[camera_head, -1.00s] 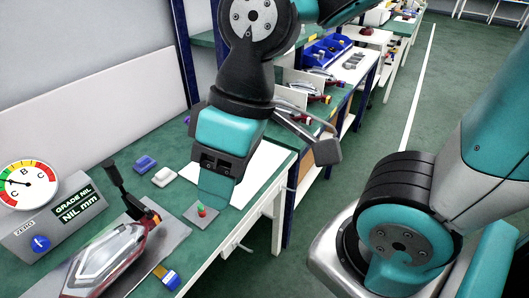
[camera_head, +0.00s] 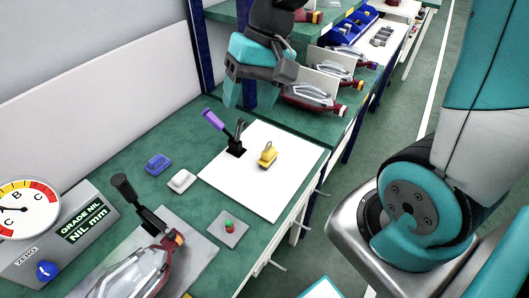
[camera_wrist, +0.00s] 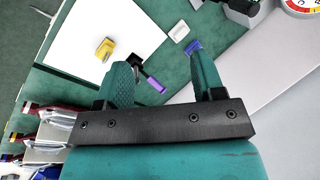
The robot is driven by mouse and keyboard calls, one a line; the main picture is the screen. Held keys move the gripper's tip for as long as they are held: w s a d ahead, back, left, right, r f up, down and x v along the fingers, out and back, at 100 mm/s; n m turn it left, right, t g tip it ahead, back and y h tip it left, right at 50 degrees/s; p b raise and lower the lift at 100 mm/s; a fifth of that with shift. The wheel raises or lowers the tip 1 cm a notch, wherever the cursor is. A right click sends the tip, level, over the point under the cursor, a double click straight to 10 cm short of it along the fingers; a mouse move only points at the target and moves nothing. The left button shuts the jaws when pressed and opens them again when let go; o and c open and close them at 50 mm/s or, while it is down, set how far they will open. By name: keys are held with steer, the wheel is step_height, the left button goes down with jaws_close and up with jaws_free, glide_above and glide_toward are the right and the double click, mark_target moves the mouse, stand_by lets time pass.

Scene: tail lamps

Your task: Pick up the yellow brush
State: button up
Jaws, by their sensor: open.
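A small yellow object (camera_head: 267,155), which looks like the yellow brush, lies on a white sheet (camera_head: 240,190) on the green bench. In the wrist view the yellow brush (camera_wrist: 105,48) is left of my left finger, outside the gap between the fingers. My gripper (camera_head: 250,97) is open and empty, above and beyond the sheet's far edge. Its two teal fingers also show in the wrist view (camera_wrist: 162,58).
A blue block (camera_head: 158,163) and a white block (camera_head: 181,181) lie left of the sheet. A red-and-green button plate (camera_head: 229,228), a tail lamp (camera_head: 135,275) and a dial gauge (camera_head: 25,210) are nearer. A shelf with several lamps (camera_head: 312,97) stands beyond.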

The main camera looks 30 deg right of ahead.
steer(key=w+d+f+m, duration=0.5)
steer(key=w+d+m, duration=0.15)
steer(key=d, duration=0.25)
steer(key=m, duration=0.5)
glide_toward(268, 151)
steer(key=shift+a+f+y+p, duration=0.2)
steer(key=shift+f+p, duration=0.25)
steer(key=shift+f, duration=0.15)
steer(key=shift+a+f+y+p, duration=0.25)
steer(key=shift+f+p, duration=0.2)
steer(key=shift+f, duration=0.15)
steer(key=shift+d+p+x, duration=0.15)
steer(key=shift+p+x, duration=0.3)
steer(key=shift+x, duration=1.15)
steer(key=shift+d+p+x, duration=0.15)
steer(key=shift+p+x, duration=0.25)
steer(key=shift+x, duration=1.2)
steer(key=shift+f, duration=0.1)
steer(key=c, duration=1.1)
steer(key=shift+o, duration=0.2)
jaws_close()
step_height(268, 151, up, 20)
steer(key=b, duration=0.2)
